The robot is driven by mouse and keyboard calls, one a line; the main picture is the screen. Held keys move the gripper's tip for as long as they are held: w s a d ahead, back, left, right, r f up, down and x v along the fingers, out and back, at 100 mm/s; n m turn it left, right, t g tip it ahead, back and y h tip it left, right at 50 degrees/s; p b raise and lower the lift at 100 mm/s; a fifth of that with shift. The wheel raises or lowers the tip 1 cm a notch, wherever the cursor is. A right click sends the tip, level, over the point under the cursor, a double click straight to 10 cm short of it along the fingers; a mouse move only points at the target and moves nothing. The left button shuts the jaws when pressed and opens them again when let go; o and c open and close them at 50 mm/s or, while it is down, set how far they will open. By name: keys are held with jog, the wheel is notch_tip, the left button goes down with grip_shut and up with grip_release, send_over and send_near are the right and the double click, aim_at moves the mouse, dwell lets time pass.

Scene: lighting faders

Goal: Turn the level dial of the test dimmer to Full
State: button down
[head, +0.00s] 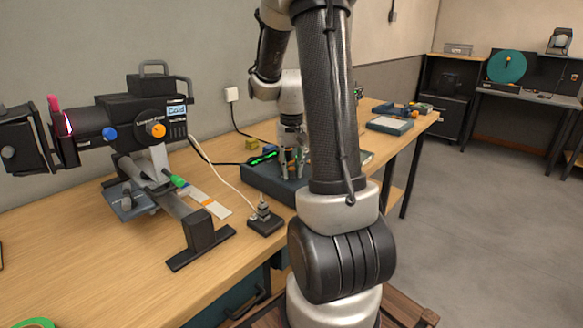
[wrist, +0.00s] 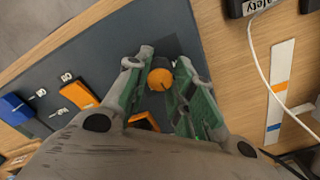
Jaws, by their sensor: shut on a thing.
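The test dimmer is a dark blue-grey panel (wrist: 105,52) on the wooden bench; its box (head: 255,181) also shows in the head view, partly behind my arm. The level dial is a round orange knob (wrist: 161,79) with a dark pointer mark, seen in the wrist view. My gripper (wrist: 163,66) has its two green-padded fingers on either side of the knob and is shut on it. In the head view my gripper (head: 291,164) is down at the dimmer, and the dial is hidden there. I cannot read the dial's scale or a Full mark.
A blue control (wrist: 14,108) and an orange one (wrist: 78,94) sit left of the dial in the wrist view. A black stage lamp (head: 140,108) on a stand and a small black plug block (head: 265,222) with a white cable stand left of the dimmer. Bare wood lies in front.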

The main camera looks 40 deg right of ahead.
jog(key=m, duration=0.4)
jog(key=shift+m, duration=0.3)
jog(key=m, duration=0.4)
jog(key=shift+m, duration=0.3)
jog(key=m, duration=0.4)
jog(key=shift+m, duration=0.3)
jog(key=m, duration=0.4)
jog(key=shift+m, duration=0.4)
jog(key=c, duration=1.2)
grip_release()
